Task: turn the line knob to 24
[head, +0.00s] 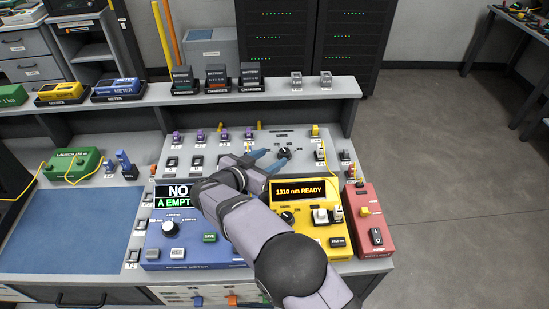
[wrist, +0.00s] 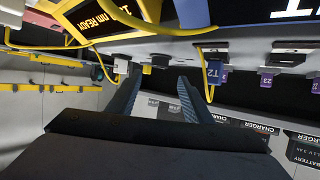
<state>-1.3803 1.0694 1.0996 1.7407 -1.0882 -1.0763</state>
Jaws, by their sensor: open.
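A black knob (head: 285,152) with a pale dial around it stands on the grey sloped panel (head: 222,149); its label and numbers are too small to read, so I cannot tell what it points to. My gripper (head: 277,156) is open, its two blue fingers reaching from the left toward this knob, with the tips right beside it. I cannot tell whether they touch it. In the wrist view my gripper (wrist: 160,75) also shows its fingers apart, with no knob clearly visible between them.
Below the panel are a blue power meter (head: 158,252) with a white knob, a yellow unit (head: 312,234) reading "1310 nm READY", and a red box (head: 367,242). Purple connectors (head: 224,134) line the panel's back. Chargers with batteries (head: 217,80) stand on the shelf behind.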

